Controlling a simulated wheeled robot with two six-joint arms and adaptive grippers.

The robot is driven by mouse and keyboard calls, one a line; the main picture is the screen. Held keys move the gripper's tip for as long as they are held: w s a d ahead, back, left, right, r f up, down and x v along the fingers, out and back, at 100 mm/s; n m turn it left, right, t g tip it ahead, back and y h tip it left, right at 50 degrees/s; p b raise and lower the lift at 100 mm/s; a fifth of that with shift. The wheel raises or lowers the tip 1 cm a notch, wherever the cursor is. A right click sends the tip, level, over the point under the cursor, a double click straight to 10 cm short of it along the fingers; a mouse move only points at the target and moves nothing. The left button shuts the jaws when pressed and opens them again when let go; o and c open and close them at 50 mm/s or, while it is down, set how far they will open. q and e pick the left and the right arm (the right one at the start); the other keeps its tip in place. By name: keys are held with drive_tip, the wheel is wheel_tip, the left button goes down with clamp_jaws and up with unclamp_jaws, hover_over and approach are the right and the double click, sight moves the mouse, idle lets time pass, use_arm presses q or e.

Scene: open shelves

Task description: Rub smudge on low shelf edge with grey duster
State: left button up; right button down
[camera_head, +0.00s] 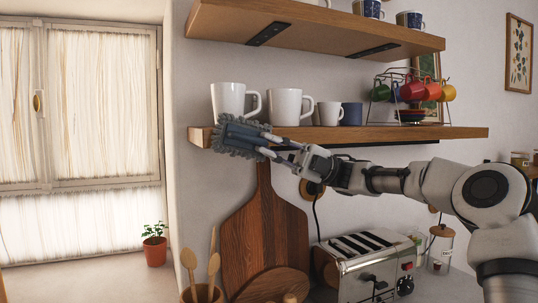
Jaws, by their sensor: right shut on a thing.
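The grey duster (238,136) has a blue-grey back and a fringed edge. It is at the left part of the front edge of the low shelf (380,134), overlapping that edge in the picture. My right gripper (283,148) reaches in from the right and is shut on the duster's handle. I cannot tell whether the fringe presses on the wood. No smudge shows; the duster hides part of the edge. My left gripper is not in view.
White mugs (286,106), a blue mug (351,114) and a rack of coloured cups (412,92) stand on the low shelf. An upper shelf (310,28) hangs above. Below are cutting boards (265,232), a toaster (367,266) and wooden utensils (213,266).

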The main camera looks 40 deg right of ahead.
use_arm(q)
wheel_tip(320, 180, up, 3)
drive_tip(key=p, duration=0.4)
use_arm(e)
drive_tip(key=s, duration=0.2)
drive_tip(key=s+a, duration=0.1)
drive_tip(key=s, duration=0.1)
drive_tip(key=shift+s+a, duration=0.15)
drive_tip(key=shift+s, duration=0.1)
use_arm(q)
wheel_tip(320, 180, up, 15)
drive_tip(key=p, duration=1.5)
use_arm(e)
drive_tip(key=s, duration=0.3)
drive_tip(key=shift+a, duration=0.25)
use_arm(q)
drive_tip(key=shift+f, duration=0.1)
use_arm(e)
drive_tip(key=shift+w+a, duration=0.1)
